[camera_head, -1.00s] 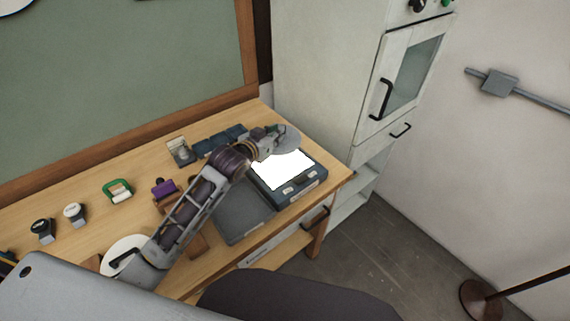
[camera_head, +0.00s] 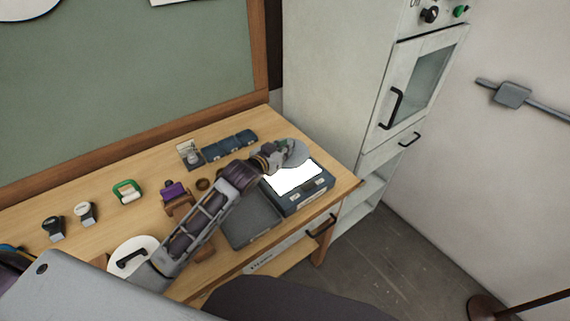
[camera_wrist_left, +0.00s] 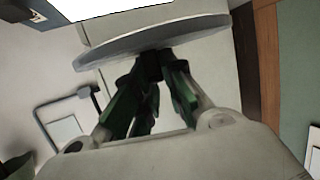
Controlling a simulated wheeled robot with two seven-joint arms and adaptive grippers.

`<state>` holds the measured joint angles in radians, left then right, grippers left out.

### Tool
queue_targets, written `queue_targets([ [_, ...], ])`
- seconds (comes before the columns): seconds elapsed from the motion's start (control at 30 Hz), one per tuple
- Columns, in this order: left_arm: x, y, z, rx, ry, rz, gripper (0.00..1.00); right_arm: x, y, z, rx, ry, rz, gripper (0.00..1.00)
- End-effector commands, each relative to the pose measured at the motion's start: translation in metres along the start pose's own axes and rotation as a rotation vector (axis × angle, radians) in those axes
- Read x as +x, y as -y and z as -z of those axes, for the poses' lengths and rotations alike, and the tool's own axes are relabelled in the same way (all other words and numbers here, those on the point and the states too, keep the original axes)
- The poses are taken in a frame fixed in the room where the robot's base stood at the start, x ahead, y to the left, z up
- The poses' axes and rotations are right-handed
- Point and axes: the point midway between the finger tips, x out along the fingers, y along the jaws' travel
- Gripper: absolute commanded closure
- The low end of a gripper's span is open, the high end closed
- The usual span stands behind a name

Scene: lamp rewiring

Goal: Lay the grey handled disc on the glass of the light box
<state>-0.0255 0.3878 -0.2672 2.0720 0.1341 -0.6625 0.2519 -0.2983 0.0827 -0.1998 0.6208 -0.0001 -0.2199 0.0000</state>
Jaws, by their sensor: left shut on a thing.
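The grey handled disc (camera_head: 297,152) is at the back edge of the light box in the head view, partly overlapping the lit glass (camera_head: 291,180). In the left wrist view the disc (camera_wrist_left: 150,40) spans the upper middle, tilted in the picture. My left gripper (camera_head: 284,150) is shut on its handle; the green fingers (camera_wrist_left: 150,85) meet at the dark handle under the disc. The light box (camera_head: 304,200) sits at the right end of the bench, its glass glowing white. Whether the disc touches the glass I cannot tell. My right gripper is not in view.
A dark grey panel (camera_head: 250,221) lies left of the light box. Dark blue trays (camera_head: 229,144), a purple item (camera_head: 174,190), a green-handled item (camera_head: 127,191) and a white disc with a black handle (camera_head: 134,254) are on the bench. A tall cabinet (camera_head: 335,90) stands behind the right end.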

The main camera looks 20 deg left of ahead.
Motion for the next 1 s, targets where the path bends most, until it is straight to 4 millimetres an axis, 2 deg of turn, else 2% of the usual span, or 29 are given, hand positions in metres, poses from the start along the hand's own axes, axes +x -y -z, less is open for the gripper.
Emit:
queue_targets([
  [0.2, 0.008, 0.000, -0.026, -0.001, 0.000, 0.000, 1.00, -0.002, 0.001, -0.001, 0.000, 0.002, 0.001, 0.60],
  [0.67, 0.010, 0.000, -0.032, 0.000, -0.002, 0.000, 1.00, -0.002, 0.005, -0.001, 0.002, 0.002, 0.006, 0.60],
  [1.0, 0.019, 0.000, -0.061, -0.001, 0.000, 0.000, 1.00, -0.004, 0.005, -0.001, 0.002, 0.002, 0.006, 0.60],
])
